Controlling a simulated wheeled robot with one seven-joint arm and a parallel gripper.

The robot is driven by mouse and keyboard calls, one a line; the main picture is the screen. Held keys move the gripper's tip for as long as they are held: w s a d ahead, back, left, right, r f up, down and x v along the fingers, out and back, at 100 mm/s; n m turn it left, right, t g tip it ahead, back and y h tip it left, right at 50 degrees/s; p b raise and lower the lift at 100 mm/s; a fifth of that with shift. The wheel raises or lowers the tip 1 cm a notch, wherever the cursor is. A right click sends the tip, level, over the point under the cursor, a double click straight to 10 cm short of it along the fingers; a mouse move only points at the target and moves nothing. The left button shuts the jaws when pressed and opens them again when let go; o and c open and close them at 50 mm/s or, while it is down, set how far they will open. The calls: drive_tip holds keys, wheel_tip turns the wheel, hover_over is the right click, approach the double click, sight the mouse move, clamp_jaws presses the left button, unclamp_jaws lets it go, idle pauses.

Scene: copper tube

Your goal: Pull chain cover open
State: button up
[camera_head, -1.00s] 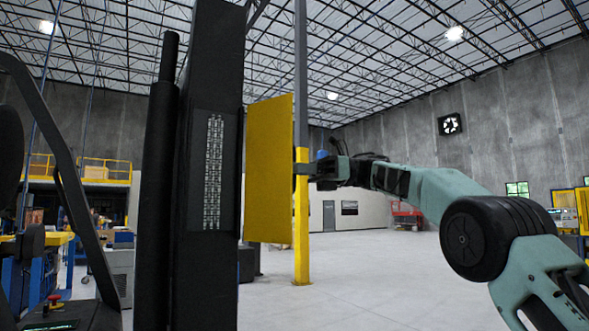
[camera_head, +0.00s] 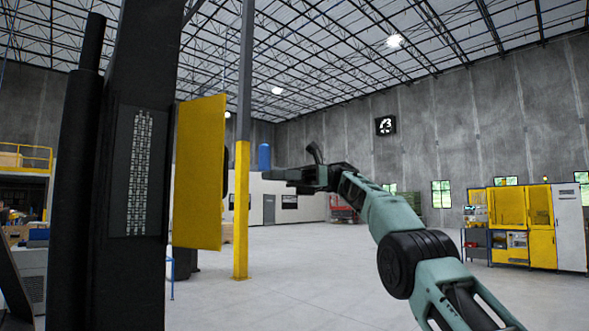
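The yellow chain cover (camera_head: 200,172) stands swung out from the right side of a black column (camera_head: 132,60). The silver chain (camera_head: 139,172) shows uncovered in a recess on the column's face. My gripper (camera_head: 272,174) is right of the cover, with its fingertips pointing left toward it. In the picture a gap separates the fingertips from the cover's right edge, and the gripper is not holding the cover. The fingers are seen from the side, so their opening cannot be told. A handle on the cover is not clearly visible; a small dark shape shows at its right edge.
A grey post with a yellow lower part (camera_head: 242,200) stands behind, between the cover and my gripper in the picture. Yellow cabinets (camera_head: 508,208) stand at the far right. The floor (camera_head: 310,280) between is clear.

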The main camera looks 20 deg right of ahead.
drive_tip(key=d, duration=0.1)
drive_tip(key=d+p, duration=0.1)
drive_tip(key=d, duration=0.1)
drive_tip(key=d+p, duration=0.1)
drive_tip(key=d, duration=0.1)
drive_tip(key=shift+w, duration=0.35)
